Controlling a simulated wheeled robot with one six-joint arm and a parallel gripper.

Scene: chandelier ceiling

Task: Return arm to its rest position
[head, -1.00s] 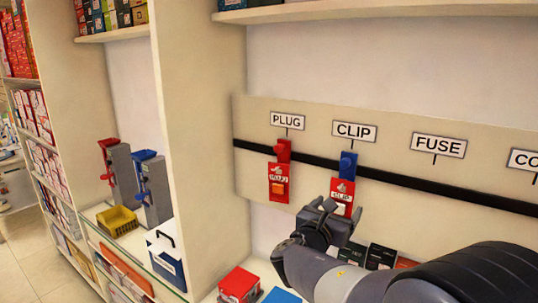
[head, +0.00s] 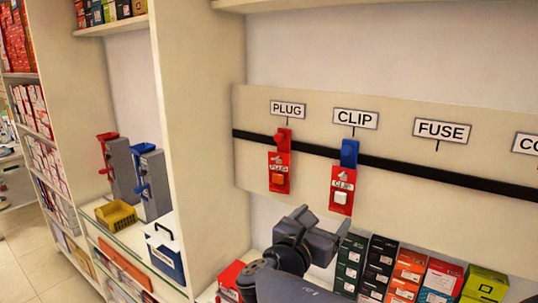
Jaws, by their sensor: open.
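My gripper (head: 322,228) is open and empty in the lower middle of the head view, below the CLIP packet and apart from the rail. My arm reaches up to it from the bottom edge. A red packet marked PLUG (head: 279,173) hangs from a red clip on the black rail (head: 312,147). A red packet marked CLIP (head: 342,190) hangs from a blue clip beside it, under the CLIP sign (head: 355,118).
A row of small boxes (head: 408,272) stands on the shelf to the right of my gripper. A red box (head: 231,275) is at its left, partly hidden by my arm. A shelf upright (head: 205,140) stands further left, with a blue-and-white bin (head: 165,250) beyond it.

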